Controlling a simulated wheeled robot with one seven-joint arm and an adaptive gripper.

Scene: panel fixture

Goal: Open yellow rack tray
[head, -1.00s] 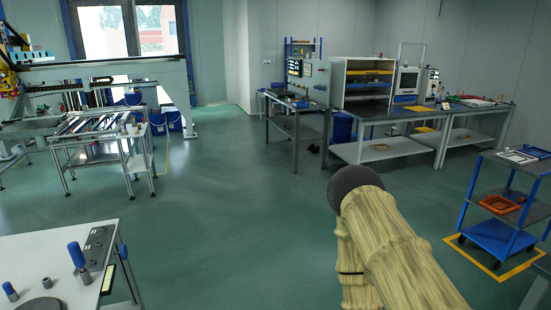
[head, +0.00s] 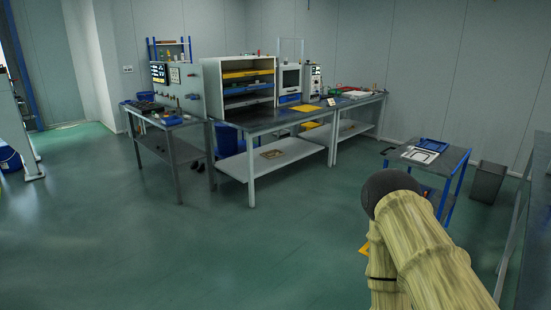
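The rack (head: 204,84) is a pale open-front cabinet on the grey bench across the room. Several trays sit in it one above another. The yellow tray (head: 247,73) is near the top and looks pushed in level with the others. Darker and blue trays lie below it. My arm shows large at the lower right, covered in a tan sleeve. My gripper is not in the picture, and the rack is well out of its reach across the floor.
The grey bench (head: 290,121) runs along the back wall. A dark side table (head: 171,128) stands left of it. A blue cart (head: 430,155) and a grey bin (head: 488,182) are at right. The green floor (head: 200,240) ahead is clear.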

